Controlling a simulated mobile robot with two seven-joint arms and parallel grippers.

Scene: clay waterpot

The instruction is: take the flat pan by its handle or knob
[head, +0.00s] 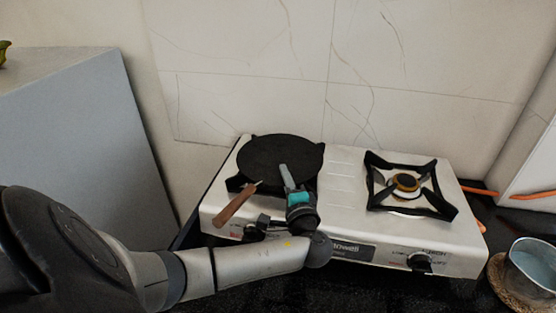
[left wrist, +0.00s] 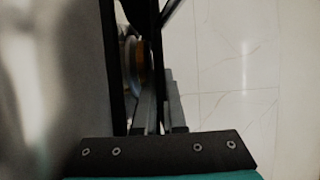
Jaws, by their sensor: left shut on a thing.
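The flat pan (head: 272,155) is a round black plate over the left burner of the white stove (head: 340,190). Its brown handle (head: 236,204) points to the front left, and no finger is on it. My left gripper (head: 286,174) reaches in from the front, with its fingertips at the pan's front right rim, to the right of the handle. It is shut on the pan, seemingly by the rim. In the left wrist view, the pan shows as a thin dark edge (left wrist: 157,60) between the fingers (left wrist: 159,108). My right gripper is out of view.
The right burner (head: 406,183) is bare under a black pot stand. Knobs (head: 420,263) line the stove's front. A tiled wall is close behind the stove. A grey block (head: 65,120) stands left.

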